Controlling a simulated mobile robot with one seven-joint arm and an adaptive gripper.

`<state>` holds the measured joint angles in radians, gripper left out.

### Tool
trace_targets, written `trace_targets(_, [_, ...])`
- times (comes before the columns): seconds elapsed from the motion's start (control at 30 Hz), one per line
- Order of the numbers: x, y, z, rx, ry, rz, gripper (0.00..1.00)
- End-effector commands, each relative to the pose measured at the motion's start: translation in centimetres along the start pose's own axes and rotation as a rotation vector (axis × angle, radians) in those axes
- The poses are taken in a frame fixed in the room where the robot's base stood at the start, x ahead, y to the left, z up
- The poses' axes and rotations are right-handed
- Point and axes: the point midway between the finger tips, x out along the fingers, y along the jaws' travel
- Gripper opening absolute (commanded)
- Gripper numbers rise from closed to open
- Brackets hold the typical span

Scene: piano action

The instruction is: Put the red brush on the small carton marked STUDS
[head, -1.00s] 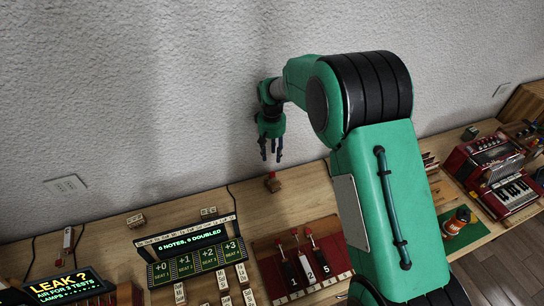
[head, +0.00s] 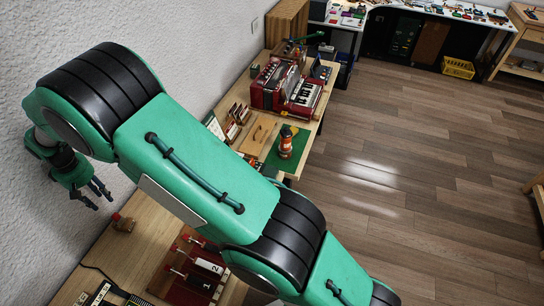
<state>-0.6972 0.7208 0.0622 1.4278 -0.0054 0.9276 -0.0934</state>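My gripper (head: 98,195) hangs at the left of the head view, fingers pointing down and apart. Nothing shows between them. Below and to its right, a small brown object with a red part (head: 123,223) stands on the wooden bench (head: 140,240). It is too small to tell whether this is the carton, the brush, or both, and no STUDS marking can be read. The gripper appears above it and apart from it. No other clear red brush or STUDS carton shows; my arm covers much of the bench.
A dark red board with numbered, red-tipped levers (head: 208,265) lies near the arm. Farther along are an orange-and-black bottle (head: 286,143) on a green mat (head: 296,154) and a red accordion (head: 273,88). The wall is close behind the gripper. Open wooden floor (head: 410,150) lies right.

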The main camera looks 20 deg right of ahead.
Motion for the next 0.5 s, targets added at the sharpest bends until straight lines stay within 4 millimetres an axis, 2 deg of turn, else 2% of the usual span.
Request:
trace_targets(0.17, [-3.0,1.9,1.2,0.028,0.02,0.002,0.37])
trace_targets(0.27, [-5.5,3.7,2.5,0.053,0.035,0.004,0.37])
trace_targets(0.5, [-12.5,8.4,7.4,0.131,0.082,0.012,0.37])
